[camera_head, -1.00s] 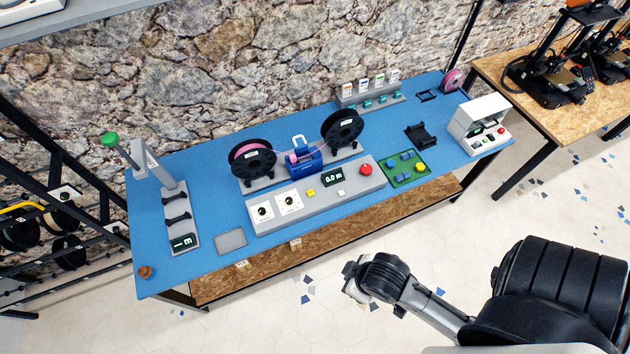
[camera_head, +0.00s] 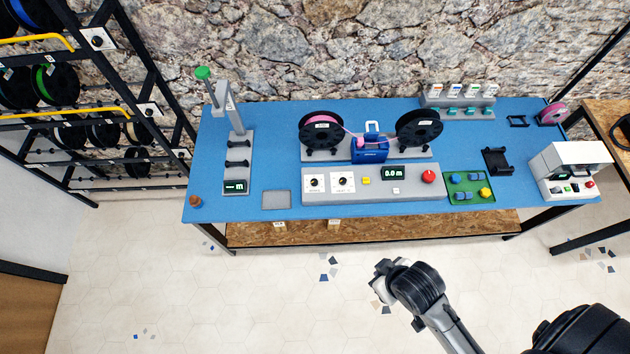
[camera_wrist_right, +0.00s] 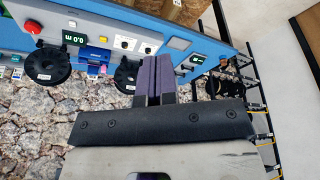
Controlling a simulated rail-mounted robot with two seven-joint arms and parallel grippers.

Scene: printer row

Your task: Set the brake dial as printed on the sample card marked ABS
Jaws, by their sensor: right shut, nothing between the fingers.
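A grey console (camera_head: 415,190) on the blue bench carries two black dials on white plates, a left dial (camera_head: 314,183) and a right dial (camera_head: 343,182). The print under them is too small to read, so I cannot tell which is the brake. Both dials also show in the right wrist view (camera_wrist_right: 124,43). Several small sample cards (camera_head: 436,89) stand on a grey rack at the back right; their marks are unreadable. My right gripper (camera_wrist_right: 154,80) is shut and empty. In the head view my right arm's end (camera_head: 383,272) is in front of the bench, apart from the console. My left gripper is out of view.
Two spools (camera_head: 419,128) and a blue unit (camera_head: 369,150) stand behind the console. A red button (camera_head: 428,176) and a display (camera_head: 393,173) reading 0.0 m sit on it. A green tray (camera_head: 471,197) is right of it.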

